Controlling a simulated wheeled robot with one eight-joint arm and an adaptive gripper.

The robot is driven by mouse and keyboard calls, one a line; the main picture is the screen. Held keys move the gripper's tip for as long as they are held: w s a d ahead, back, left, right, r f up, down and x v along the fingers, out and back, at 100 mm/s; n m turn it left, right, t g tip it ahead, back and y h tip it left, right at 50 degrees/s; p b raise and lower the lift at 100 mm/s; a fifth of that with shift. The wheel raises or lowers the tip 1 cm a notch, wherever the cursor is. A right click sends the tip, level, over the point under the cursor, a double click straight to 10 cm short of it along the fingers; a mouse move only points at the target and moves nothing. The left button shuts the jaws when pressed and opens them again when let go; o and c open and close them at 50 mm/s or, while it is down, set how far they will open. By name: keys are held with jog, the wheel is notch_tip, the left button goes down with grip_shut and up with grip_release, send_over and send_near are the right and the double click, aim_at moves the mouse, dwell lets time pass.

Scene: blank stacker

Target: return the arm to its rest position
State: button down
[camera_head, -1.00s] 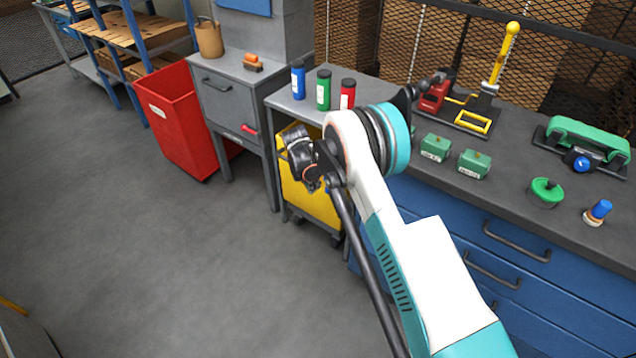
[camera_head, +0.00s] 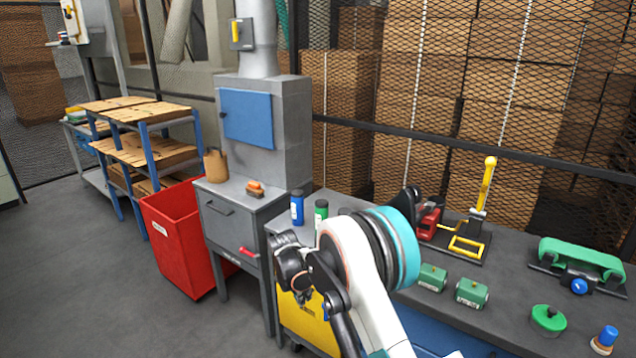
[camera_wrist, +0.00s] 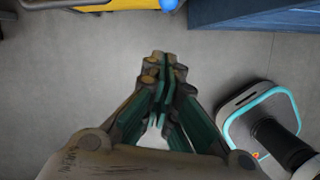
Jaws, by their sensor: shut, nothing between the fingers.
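My arm, white with teal and black bands, rises from the bottom of the head view and is folded at its elbow. My gripper (camera_wrist: 165,68) shows in the wrist view with its fingertips together and nothing between them. It points down over bare grey floor. In the head view the dark wrist parts hang left of the elbow, in front of the yellow bin, and the fingertips cannot be made out there.
A workbench (camera_head: 412,296) holds green blocks (camera_head: 472,293), a yellow-handled press (camera_head: 470,236) and bottles (camera_head: 297,207). The floor at left (camera_head: 80,290) is clear.

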jog(key=s+d+r+m+t, duration=0.1)
jog(key=s+d+r+m, duration=0.35)
jog(key=r, duration=0.55)
jog(key=s+d+r+m+y, duration=0.1)
jog(key=s+d+r+m, duration=0.4)
jog(key=r, duration=0.4)
jog(key=s+d+r+m+t, duration=0.1)
jog(key=s+d+r+m, duration=0.25)
jog(key=d+r, duration=0.45)
jog(key=s+d+r+m+t, duration=0.1)
jog(key=s+m, duration=0.3)
jog(key=s, duration=0.5)
jog(key=s+d+r+m+t, duration=0.1)
jog(key=s+d+m, duration=0.3)
jog(key=s, duration=0.5)
jog(key=s+d+r+m+t+y, duration=0.1)
jog(key=s+d+r+m, duration=0.1)
jog(key=s+m, duration=0.3)
jog(key=s+d, duration=0.1)
jog(key=s, duration=0.3)
jog(key=shift+d+r, duration=0.15)
jog(key=shift+d, duration=0.05)
